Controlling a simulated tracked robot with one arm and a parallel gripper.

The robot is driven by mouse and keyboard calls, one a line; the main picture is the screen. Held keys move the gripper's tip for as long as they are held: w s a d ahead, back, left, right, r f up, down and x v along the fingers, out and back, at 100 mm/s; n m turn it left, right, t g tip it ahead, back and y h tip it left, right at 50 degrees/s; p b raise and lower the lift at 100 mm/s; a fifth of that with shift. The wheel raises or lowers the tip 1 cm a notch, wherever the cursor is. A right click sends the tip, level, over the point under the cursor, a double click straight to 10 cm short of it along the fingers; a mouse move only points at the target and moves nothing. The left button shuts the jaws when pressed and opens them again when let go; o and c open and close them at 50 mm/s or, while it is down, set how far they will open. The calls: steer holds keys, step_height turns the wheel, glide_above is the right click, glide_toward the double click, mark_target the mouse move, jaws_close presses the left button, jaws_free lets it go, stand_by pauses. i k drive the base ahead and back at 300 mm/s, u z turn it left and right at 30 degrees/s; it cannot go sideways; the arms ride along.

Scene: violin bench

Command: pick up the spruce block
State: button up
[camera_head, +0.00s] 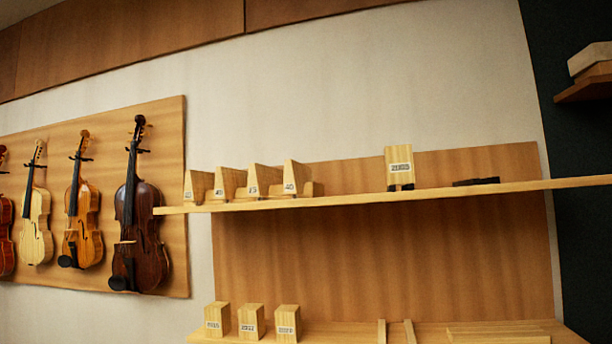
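A pale wooden block (398,156) with a white label stands upright on the upper shelf, right of centre. Small dark pieces show at its lower edge. Three more labelled wooden blocks stand on the lower shelf: a left one (217,314), a middle one (251,316) and a right one (287,318). The labels are too small to read surely, so I cannot tell which block is the spruce one. My gripper is not in view.
Several slanted labelled wooden pieces (228,181) stand on the upper shelf (340,199) at left. A dark flat piece (476,181) lies at right. Wooden strips (497,333) lie on the lower shelf. Violins (139,220) hang on a panel at left.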

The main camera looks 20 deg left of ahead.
mark_target(399, 159)
steer(key=u, duration=0.15)
steer(key=i, duration=1.25)
steer(key=z, duration=0.6)
steer(key=i, duration=0.6)
steer(key=z, duration=0.45)
steer(key=k, duration=0.9)
steer(key=z, duration=0.2)
steer(key=i, duration=0.9)
steer(key=u, duration=0.1)
